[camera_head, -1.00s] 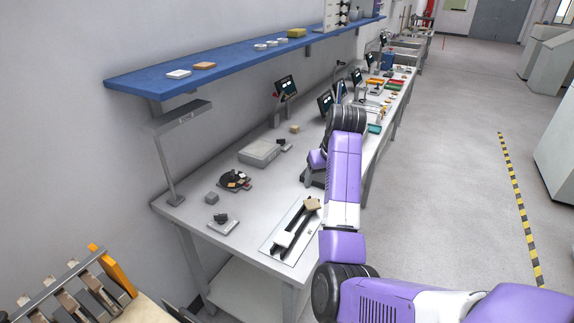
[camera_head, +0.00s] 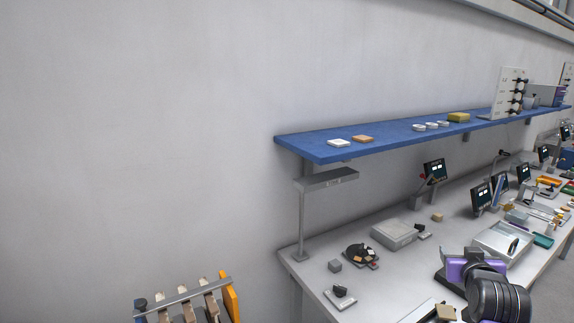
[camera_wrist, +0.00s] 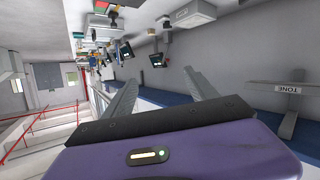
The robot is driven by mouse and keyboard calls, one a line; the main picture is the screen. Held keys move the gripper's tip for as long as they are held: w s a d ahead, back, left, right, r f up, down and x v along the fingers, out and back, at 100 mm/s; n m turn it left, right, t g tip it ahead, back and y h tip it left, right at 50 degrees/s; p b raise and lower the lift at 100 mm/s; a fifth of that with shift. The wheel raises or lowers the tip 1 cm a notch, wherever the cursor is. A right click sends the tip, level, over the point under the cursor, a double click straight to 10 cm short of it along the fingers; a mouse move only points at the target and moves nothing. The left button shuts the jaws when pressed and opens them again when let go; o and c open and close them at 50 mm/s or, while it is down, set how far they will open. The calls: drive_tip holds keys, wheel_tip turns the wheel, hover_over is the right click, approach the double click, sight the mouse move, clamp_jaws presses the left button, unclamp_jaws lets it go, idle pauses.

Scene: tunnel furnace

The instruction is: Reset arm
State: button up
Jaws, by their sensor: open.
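My gripper (camera_wrist: 160,82) shows in the wrist view, with its two grey fingers spread apart and nothing between them. Its purple body with a small lit strip fills the bottom of that view. In the head view, part of my purple and black arm (camera_head: 490,292) shows at the lower right, over the front part of the grey workbench (camera_head: 318,283). I cannot make out the fingers in the head view. The wrist view is turned over, with bench items at its top.
A blue shelf (camera_head: 305,146) runs along the wall above the bench. A lamp (camera_head: 328,179) stands at the bench's left end. A grey box (camera_head: 393,234) and several monitors sit on the bench. A rack with an orange end (camera_head: 231,298) is at the lower left.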

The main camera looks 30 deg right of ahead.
drive_tip(key=s+a+f+n+t+y, duration=0.1)
drive_tip(key=s+a+f+n+t, duration=0.15)
drive_tip(key=a, duration=0.65)
drive_tip(key=s+a+f+n+t+y, duration=0.1)
drive_tip(key=s+a+t+y, duration=0.2)
drive_tip(key=a, duration=0.7)
drive_tip(key=s+a+f+n+t, duration=0.2)
drive_tip(key=s+a, duration=0.2)
drive_tip(key=a, duration=0.5)
drive_tip(key=s+a+f+n+g+y+b, duration=0.1)
drive_tip(key=s+a+f+y, duration=0.1)
drive_tip(key=s+a, duration=0.6)
drive_tip(key=s+a+f+n+g+y, duration=0.1)
drive_tip(key=s+a+f+y, duration=0.1)
drive_tip(key=s+a+y, duration=0.3)
drive_tip(key=s+a, duration=0.4)
drive_tip(key=s, duration=0.4)
drive_tip(key=shift+b, duration=0.35)
